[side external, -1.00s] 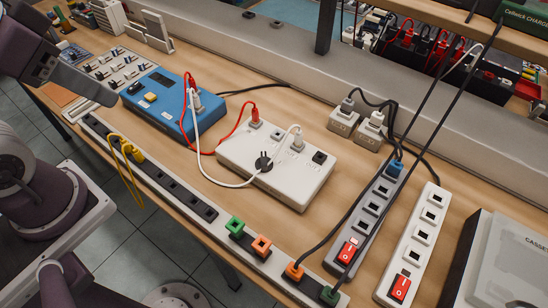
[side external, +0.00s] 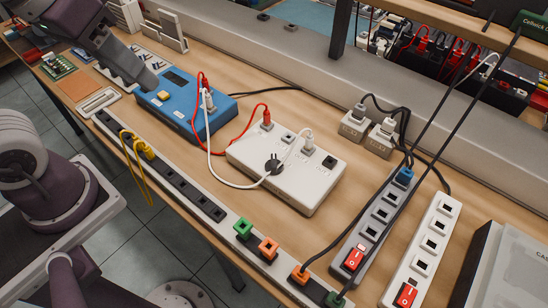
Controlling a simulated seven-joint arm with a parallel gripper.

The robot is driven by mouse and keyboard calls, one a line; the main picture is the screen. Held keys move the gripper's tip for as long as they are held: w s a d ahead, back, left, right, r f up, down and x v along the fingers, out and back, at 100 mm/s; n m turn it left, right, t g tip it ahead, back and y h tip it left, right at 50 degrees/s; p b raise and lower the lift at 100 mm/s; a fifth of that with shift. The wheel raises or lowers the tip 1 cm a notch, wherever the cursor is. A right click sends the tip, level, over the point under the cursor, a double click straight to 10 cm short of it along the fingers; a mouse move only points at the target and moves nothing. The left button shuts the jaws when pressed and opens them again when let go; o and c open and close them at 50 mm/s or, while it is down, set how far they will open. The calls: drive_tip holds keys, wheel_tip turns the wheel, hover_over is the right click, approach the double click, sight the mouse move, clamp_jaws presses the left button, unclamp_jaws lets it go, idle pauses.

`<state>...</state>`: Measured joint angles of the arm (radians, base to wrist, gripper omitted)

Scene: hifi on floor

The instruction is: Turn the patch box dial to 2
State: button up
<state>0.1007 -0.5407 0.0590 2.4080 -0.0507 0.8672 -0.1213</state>
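A white box (side external: 300,188) with several sockets, which looks like the patch box, sits mid-bench. A round black dial (side external: 274,166) is on its top near the front edge; its marks are too small to read. A red lead and a white lead run from this box to the blue box (side external: 188,110) at its left. The white lead passes close by the dial. My gripper (side external: 146,84) is at the upper left, over the left end of the blue box and well away from the dial. Its fingers are seen edge-on, so their opening cannot be told.
A long socket rail (side external: 205,205) with yellow, green and orange plugs runs along the front edge. A grey power strip (side external: 378,212) and a white power strip (side external: 433,243) lie at the right. Two small white adapters (side external: 355,124) stand behind. Black cables cross above the strips.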

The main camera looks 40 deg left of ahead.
drive_tip(key=w+d+f+n+g, duration=0.25)
drive_tip(key=w+d+f, duration=0.2)
drive_tip(key=w, duration=0.45)
drive_tip(key=n+g, duration=0.2)
drive_tip(key=n, duration=0.2)
hover_over(274, 160)
drive_tip(key=shift+y, duration=0.4)
wheel_tip(274, 160, down, 13)
drive_tip(key=shift+s+a+f, duration=0.1)
drive_tip(key=shift+s+f, duration=0.05)
wheel_tip(274, 160, down, 7)
drive_tip(key=shift+r, duration=0.1)
drive_tip(key=shift+f, duration=0.55)
clamp_jaws()
